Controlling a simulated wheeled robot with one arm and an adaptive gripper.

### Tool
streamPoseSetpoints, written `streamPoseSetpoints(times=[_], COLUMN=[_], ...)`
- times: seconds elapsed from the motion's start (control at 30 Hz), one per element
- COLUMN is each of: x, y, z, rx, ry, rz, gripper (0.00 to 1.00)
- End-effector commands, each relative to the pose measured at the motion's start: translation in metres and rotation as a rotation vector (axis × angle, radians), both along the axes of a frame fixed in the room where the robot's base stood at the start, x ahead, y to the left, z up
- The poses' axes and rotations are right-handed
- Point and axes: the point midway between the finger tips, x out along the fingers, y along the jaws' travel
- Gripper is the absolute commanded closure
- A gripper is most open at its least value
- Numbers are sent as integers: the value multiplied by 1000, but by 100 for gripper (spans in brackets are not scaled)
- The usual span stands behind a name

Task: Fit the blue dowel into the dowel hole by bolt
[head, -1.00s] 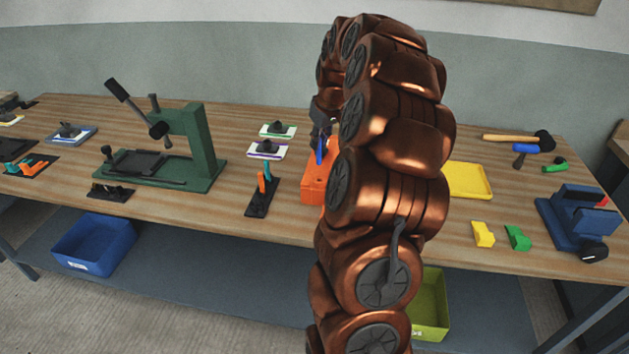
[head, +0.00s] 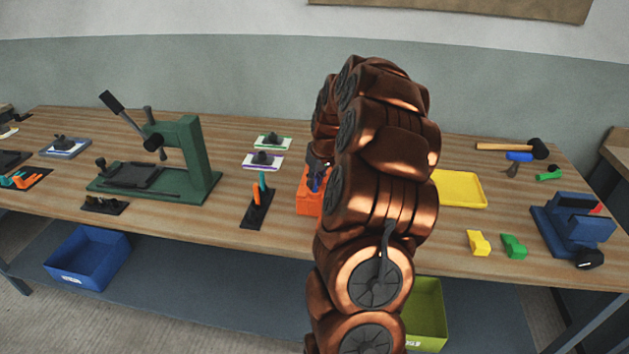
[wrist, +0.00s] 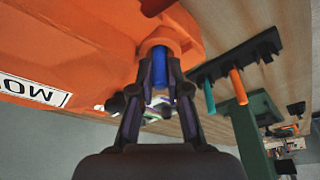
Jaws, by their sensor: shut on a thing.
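The blue dowel (wrist: 158,54) is gripped between the two fingertips of my gripper (wrist: 160,76) in the wrist view. Its far end meets a round opening in a rounded part of the orange mould (wrist: 80,40). How deep it sits there I cannot tell. A dark round knob (wrist: 154,5), perhaps the bolt, is on the mould beyond the dowel. In the head view the orange mould (head: 308,202) is partly hidden behind my arm, with my gripper (head: 317,180) at its top.
A dark stand with orange and teal pegs (head: 257,208) is left of the mould. A green press (head: 190,160) stands farther left. A yellow tray (head: 462,189), yellow and green blocks and a blue vise (head: 575,222) are to the right.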

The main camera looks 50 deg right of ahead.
Motion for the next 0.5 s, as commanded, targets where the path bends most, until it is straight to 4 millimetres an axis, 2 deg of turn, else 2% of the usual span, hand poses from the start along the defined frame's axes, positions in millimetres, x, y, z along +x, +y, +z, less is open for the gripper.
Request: streamPoseSetpoints(times=[0.2,0.23,0.3,0.5], x=[0,0,0,0], y=[0,0,1,1], z=[-5,-4,-3,-3], rx=[1,1,1,1], ry=[1,1,1,1], rz=[0,0,0,0], gripper=[100,83,75,74])
